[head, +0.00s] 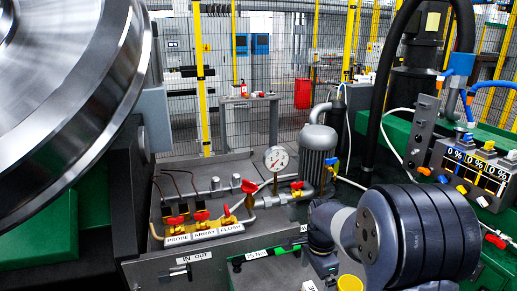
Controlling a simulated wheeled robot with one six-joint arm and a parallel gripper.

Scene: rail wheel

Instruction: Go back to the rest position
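Part of my arm (420,236), a grey link with a thick dark ribbed cylinder, fills the lower right of the head view. It is in front of the green machine bed and hides part of it. I cannot make out my gripper or its fingertips in this view, so I cannot see whether it holds anything.
A large shiny rail wheel (70,90) fills the upper left. Red-handled valves (202,220) labelled PROBE, ARRAY and FLUSH, a gauge (276,159) and a grey motor (317,157) stand mid-view. A control panel (473,168) reading 0 % is at right. Mesh fencing stands behind.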

